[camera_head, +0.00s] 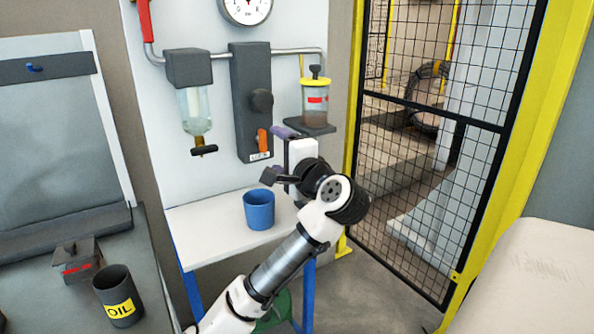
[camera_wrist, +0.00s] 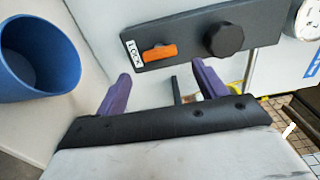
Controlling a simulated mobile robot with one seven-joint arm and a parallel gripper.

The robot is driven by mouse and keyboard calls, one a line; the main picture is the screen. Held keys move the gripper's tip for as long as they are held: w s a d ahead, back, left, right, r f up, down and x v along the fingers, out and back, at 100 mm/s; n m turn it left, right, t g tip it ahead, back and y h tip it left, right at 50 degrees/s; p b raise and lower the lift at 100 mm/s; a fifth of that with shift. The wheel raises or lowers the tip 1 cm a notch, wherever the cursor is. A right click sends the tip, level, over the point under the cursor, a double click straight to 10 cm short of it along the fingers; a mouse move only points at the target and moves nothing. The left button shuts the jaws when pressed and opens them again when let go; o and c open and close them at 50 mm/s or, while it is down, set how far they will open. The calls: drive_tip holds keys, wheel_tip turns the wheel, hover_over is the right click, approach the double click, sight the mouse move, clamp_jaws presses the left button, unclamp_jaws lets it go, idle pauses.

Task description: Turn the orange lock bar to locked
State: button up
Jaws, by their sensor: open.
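The orange lock bar (camera_head: 262,140) sits low on a dark upright panel (camera_head: 248,90), above a white LOCK label (camera_head: 259,156). It stands roughly upright, along the panel's length. In the wrist view the orange lock bar (camera_wrist: 160,52) lies along the panel, its end near the LOCK label (camera_wrist: 133,53). My gripper (camera_head: 274,154) is open and empty, in front of the panel's lower end. In the wrist view its two purple fingers (camera_wrist: 161,70) are spread wide, and the bar shows beyond the gap between them. No contact with the bar shows.
A black round knob (camera_head: 262,100) is above the bar on the panel. A yellow-lidded jar (camera_head: 316,100) stands on a bracket to the right, close to my gripper. A blue cup (camera_head: 259,210) stands on the white shelf below. A mesh fence (camera_head: 440,120) is farther right.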

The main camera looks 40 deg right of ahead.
drive_tip(key=b+v, duration=0.1)
drive_tip(key=v, duration=0.7)
drive_tip(key=shift+s+b, duration=0.25)
drive_tip(key=shift+b, duration=0.05)
drive_tip(key=shift+s+f, duration=0.1)
